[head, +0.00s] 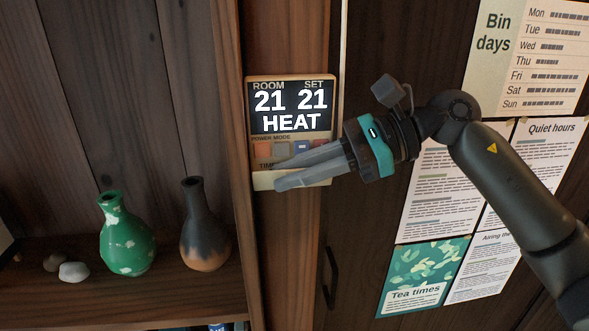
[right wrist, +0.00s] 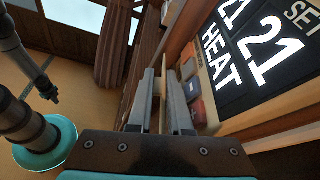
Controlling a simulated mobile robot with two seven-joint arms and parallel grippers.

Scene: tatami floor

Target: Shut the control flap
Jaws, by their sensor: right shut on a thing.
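The wall control panel (head: 291,105) has a lit screen reading room 21, set 21, HEAT. Its buttons (head: 302,147) show below the screen, so the control flap (head: 263,182) is open. The flap is a pale strip at the panel's lower edge, largely hidden behind my fingers. My right gripper (head: 277,176) reaches in from the right, in front of the panel's lower part. It is shut on what seems to be the flap's edge. In the right wrist view, the fingers (right wrist: 160,78) stand beside the buttons (right wrist: 193,90). My left gripper is not in view.
A shelf at left holds a green vase (head: 127,236), a dark vase (head: 205,225) and pale stones (head: 73,271). Paper notices, including a Bin days sheet (head: 494,40), hang at right. A dark door handle (head: 330,278) is below the panel.

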